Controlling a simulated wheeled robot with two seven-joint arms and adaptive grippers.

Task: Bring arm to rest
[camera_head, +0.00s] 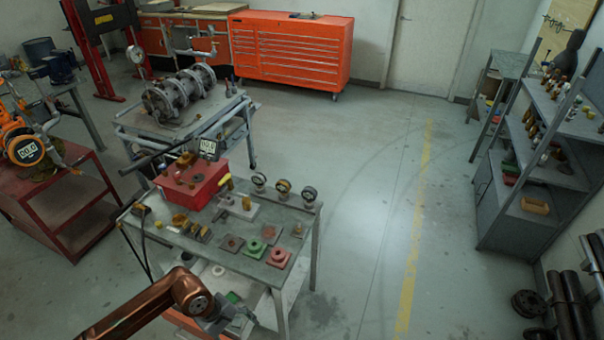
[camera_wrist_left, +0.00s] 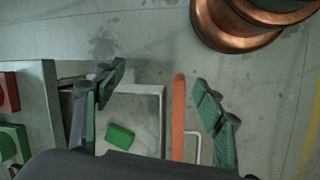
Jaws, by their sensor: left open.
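My left arm (camera_head: 150,315) is copper coloured and comes in at the bottom left of the head view. Its left gripper (camera_head: 235,318) is low beside the front edge of the workbench cart (camera_head: 215,243). In the left wrist view the two green-padded fingers (camera_wrist_left: 162,100) are spread apart with nothing between them. Below and beyond them lie a lower shelf with a small green block (camera_wrist_left: 120,137) and an orange upright strip (camera_wrist_left: 179,115). My right gripper is not in view.
The cart top holds a red box (camera_head: 190,185), a green block (camera_head: 254,248), a red block (camera_head: 278,259) and several gauges. A large valve assembly (camera_head: 180,92) stands on a trolley behind. Grey shelves (camera_head: 535,175) stand at right. The floor (camera_head: 370,220) between is clear.

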